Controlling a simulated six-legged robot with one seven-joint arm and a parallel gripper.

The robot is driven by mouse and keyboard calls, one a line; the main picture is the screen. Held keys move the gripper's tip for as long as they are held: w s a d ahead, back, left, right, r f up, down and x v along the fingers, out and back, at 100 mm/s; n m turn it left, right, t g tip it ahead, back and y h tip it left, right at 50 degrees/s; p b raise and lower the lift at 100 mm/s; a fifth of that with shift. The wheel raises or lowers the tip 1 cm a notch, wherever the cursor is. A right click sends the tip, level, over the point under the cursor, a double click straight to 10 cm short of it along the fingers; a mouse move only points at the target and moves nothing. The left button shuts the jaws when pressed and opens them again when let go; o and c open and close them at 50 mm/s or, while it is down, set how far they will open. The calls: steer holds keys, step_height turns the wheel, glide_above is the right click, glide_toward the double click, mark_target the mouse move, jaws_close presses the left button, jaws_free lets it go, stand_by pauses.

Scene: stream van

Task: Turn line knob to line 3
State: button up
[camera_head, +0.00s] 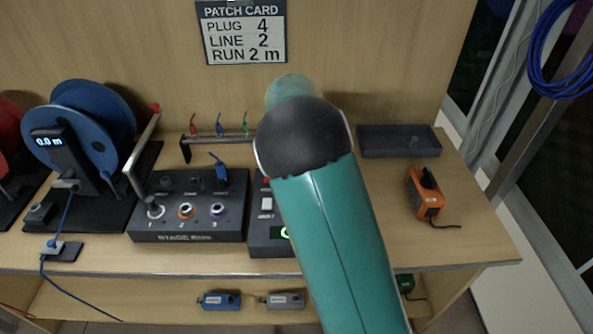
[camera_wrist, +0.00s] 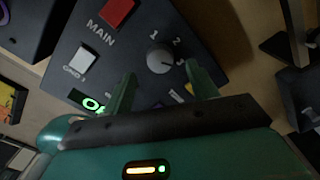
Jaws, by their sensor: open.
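The line knob (camera_wrist: 160,61) is a round grey knob on a dark control box (camera_wrist: 130,50), with the marks 1, 2 and 3 around its upper right side. I cannot tell which mark it points to. My gripper (camera_wrist: 160,72) is open, with one green finger on each side of the knob in the wrist view. The fingers look apart from it; their height over the box is unclear. In the head view my arm covers the knob and gripper, and only the left part of the control box (camera_head: 257,233) shows.
The box also has a red MAIN switch (camera_wrist: 117,12), a white switch (camera_wrist: 82,60) and a green display (camera_wrist: 92,103). A stage box (camera_head: 188,232) stands to its left. A dark tray (camera_head: 398,141) and an orange device (camera_head: 426,194) are to the right. A patch card (camera_head: 242,33) hangs behind.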

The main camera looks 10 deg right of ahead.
step_height(320, 180, up, 10)
steer(key=shift+f, duration=0.15)
steer(key=shift+s, duration=0.1)
stand_by(0.5)
